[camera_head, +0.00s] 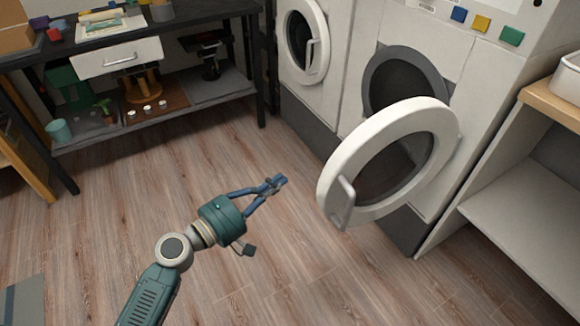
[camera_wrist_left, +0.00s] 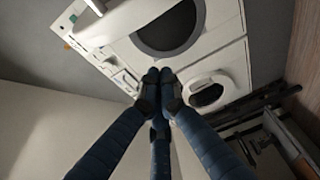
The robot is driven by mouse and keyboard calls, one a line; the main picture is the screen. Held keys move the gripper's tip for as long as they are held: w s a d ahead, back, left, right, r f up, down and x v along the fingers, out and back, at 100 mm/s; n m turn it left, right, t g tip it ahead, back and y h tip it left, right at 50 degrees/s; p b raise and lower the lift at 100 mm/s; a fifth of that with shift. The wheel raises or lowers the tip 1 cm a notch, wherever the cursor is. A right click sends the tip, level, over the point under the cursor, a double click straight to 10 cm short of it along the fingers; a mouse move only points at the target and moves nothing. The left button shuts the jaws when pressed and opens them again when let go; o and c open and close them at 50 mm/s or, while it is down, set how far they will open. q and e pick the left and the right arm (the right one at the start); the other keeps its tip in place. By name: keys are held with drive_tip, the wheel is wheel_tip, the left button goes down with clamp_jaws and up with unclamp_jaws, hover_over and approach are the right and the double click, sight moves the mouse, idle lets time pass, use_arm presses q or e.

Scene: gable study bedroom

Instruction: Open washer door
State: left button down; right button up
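The washer (camera_head: 456,75) stands at the right in the head view, its round door (camera_head: 436,121) swung wide open towards the room. The door handle (camera_head: 342,203) is on the door's lower left edge. The dark drum opening (camera_head: 400,82) is uncovered; it also shows at the top of the left wrist view (camera_wrist_left: 170,28). My left gripper (camera_head: 278,183) is left of the door and apart from it. Its fingertips meet in the left wrist view (camera_wrist_left: 160,76), with nothing seen between them. My right gripper is not in view.
A second machine with a closed round door (camera_head: 303,42) stands left of the washer. A dark workbench (camera_head: 225,8) with a lower shelf is at the back left. A shelf unit (camera_head: 530,225) stands right of the washer. The wooden floor (camera_head: 285,270) is clear around my left gripper.

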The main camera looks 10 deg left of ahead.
use_arm(q)
drive_tip(key=w+d+p, duration=0.2)
drive_tip(key=w+d, duration=0.2)
drive_tip(key=d, duration=0.5)
drive_tip(key=shift+r, duration=0.25)
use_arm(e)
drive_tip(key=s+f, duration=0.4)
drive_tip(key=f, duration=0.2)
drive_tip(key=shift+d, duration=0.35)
